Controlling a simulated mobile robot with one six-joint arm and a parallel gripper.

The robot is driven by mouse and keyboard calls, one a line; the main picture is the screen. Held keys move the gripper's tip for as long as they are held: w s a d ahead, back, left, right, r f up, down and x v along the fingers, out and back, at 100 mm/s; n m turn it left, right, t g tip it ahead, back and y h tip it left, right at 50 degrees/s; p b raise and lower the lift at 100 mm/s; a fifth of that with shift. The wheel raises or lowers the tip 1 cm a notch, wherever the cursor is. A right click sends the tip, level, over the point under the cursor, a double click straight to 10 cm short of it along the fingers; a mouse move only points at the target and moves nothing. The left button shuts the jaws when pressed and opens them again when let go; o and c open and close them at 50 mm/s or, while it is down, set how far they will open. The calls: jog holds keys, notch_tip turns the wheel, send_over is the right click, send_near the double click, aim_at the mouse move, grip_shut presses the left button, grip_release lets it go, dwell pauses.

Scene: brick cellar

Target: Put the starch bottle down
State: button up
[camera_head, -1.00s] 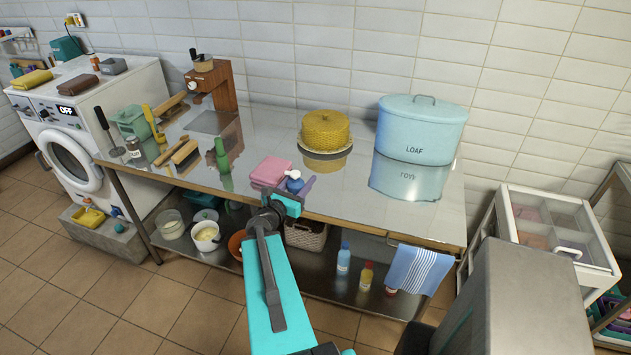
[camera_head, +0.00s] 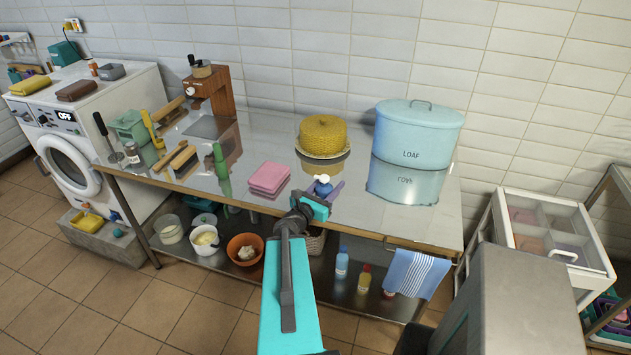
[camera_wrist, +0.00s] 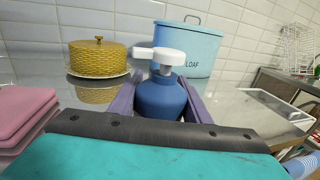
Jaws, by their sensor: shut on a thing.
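The starch bottle is blue with a white pump top. In the wrist view the starch bottle (camera_wrist: 162,98) stands upright between the two purple fingers of my gripper (camera_wrist: 158,97), which is shut on it. In the head view my gripper (camera_head: 326,192) is over the front part of the steel table (camera_head: 240,205), and the bottle's white and blue top (camera_head: 322,183) shows above it. The bottle's lower part is hidden by my gripper, so I cannot tell whether its base touches the table.
Folded pink cloths (camera_head: 269,178) lie just left of my gripper. A yellow woven cake dome (camera_head: 323,135) stands behind it, and a blue loaf bin (camera_head: 416,140) behind to the right. A striped towel (camera_head: 415,272) hangs at the front edge. Bare steel lies between them.

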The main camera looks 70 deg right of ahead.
jog(key=b, duration=0.1)
jog(key=w+d+b, duration=0.1)
jog(key=d+b, duration=0.1)
jog(key=b, duration=0.1)
jog(key=shift+w+d+f, duration=0.25)
jog(key=shift+f, duration=0.05)
jog(key=b, duration=0.4)
jog(key=shift+w+d+f, duration=0.1)
jog(key=shift+w+d, duration=0.15)
jog(key=shift+d, duration=0.15)
jog(key=w+d+b, duration=0.1)
jog(key=b, duration=0.6)
jog(key=shift+b, duration=0.35)
jog(key=w+d+p, duration=0.1)
jog(key=w+d, duration=0.4)
jog(key=d, duration=0.3)
jog(key=shift+w+d+f, duration=0.3)
jog(key=shift+w+d, duration=0.05)
jog(key=shift+d, duration=0.05)
jog(key=shift+f+b, duration=1.1)
jog(key=shift+f, duration=0.65)
jog(key=shift+f, duration=0.2)
